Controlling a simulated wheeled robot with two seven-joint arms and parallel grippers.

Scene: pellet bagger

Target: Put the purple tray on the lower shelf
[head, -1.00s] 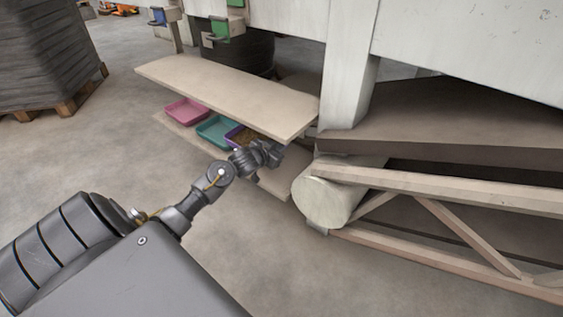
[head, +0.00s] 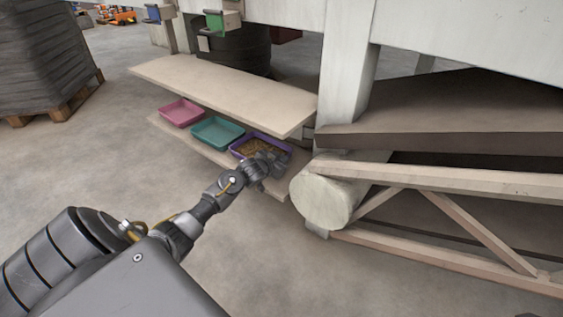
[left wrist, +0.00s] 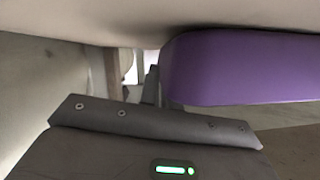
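The purple tray (head: 233,152) holds brown pellets and sits at the right end of the lower shelf (head: 200,149), beside the teal tray. My left gripper (head: 276,162) is at its near right side and hides that corner. In the left wrist view the tray's purple wall (left wrist: 240,68) fills the upper right. A narrow dark finger (left wrist: 151,86) stands at the wall's left end. I cannot tell whether the fingers grip the rim or are apart from it. My right gripper is out of view.
A teal tray (head: 218,132) and a pink tray (head: 181,113) stand left on the lower shelf. The upper shelf (head: 220,92) overhangs them closely. A pale roller (head: 325,198) and conveyor frame (head: 440,180) stand right of the shelf. The floor in front is clear.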

